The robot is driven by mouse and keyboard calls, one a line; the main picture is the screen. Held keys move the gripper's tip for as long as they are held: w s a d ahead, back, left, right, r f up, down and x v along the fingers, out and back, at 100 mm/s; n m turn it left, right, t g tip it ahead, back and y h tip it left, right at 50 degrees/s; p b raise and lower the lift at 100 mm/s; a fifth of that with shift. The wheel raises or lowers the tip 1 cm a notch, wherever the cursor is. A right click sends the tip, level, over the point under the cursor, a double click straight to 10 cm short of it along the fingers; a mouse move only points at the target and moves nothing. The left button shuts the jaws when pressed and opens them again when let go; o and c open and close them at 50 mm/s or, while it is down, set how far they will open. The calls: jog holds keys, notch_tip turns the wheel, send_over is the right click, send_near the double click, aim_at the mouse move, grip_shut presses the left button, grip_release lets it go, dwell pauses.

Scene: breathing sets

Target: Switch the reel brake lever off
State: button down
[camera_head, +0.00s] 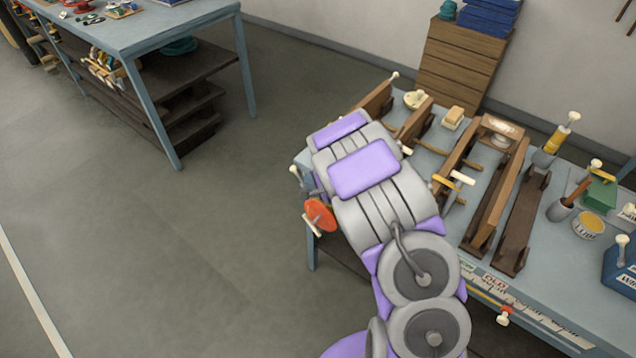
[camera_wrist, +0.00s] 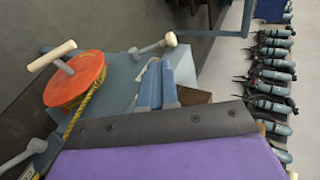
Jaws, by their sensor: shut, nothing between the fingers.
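An orange reel (camera_wrist: 75,80) with a pale crank handle (camera_wrist: 52,56) and yellow rope is at the left of the wrist view. The reel also shows in the head view (camera_head: 320,215), at the bench's left end. A grey lever with a round knob (camera_wrist: 170,39) stands right of the reel; a second knobbed lever (camera_wrist: 36,146) is below left. I cannot tell for certain which is the brake lever. My gripper (camera_wrist: 159,66) is shut and empty, its blue-grey fingers just below the upper lever's knob; I cannot tell if they touch. In the head view my arm hides the fingers.
The blue bench (camera_head: 437,140) carries wooden racks (camera_head: 490,195), a yellow-topped can (camera_head: 588,226) and several knobbed items. Another table (camera_head: 150,35) stands at the back left. Open grey floor (camera_head: 130,230) lies left of the bench. Several cylinders (camera_wrist: 272,88) line the wrist view's right side.

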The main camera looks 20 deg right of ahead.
aim_at(295, 170)
jog(key=shift+w+r+b+x, duration=0.1)
jog(key=shift+r+b+x, duration=0.2)
jog(key=shift+x, duration=0.85)
jog(key=shift+w+r+b+x, duration=0.1)
jog(key=shift+b+x, duration=0.3)
jog(key=shift+x, duration=0.8)
jog(key=shift+w+r+b+x, duration=0.15)
jog(key=shift+b+x, duration=0.2)
jog(key=shift+x, duration=0.8)
jog(key=shift+a, duration=0.15)
jog(key=shift+a+r+p, duration=0.1)
jog(key=shift+r+p, duration=0.1)
jog(key=shift+p, duration=1.1)
